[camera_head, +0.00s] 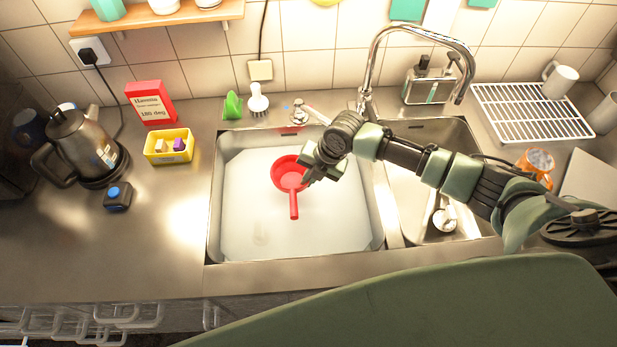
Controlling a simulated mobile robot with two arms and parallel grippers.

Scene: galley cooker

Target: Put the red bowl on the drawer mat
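A round red vessel with a straight handle (286,174), the only red bowl-like thing in view, is in the left sink basin, its handle toward the front. My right gripper (308,169) comes in from the right and is over the basin at the vessel's right rim. The gripper hides part of that rim, and I cannot tell whether its fingers touch or hold it. My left gripper is not in view. I see no drawer mat. White drawer handles (118,318) show below the counter at the lower left.
The left basin (240,205) looks filled with whitish liquid. A tall tap (367,75) stands behind the basins. A kettle (88,140), a yellow box (168,158) and a red sign (151,102) stand left. A white rack (520,105) is at right. The front-left counter is clear.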

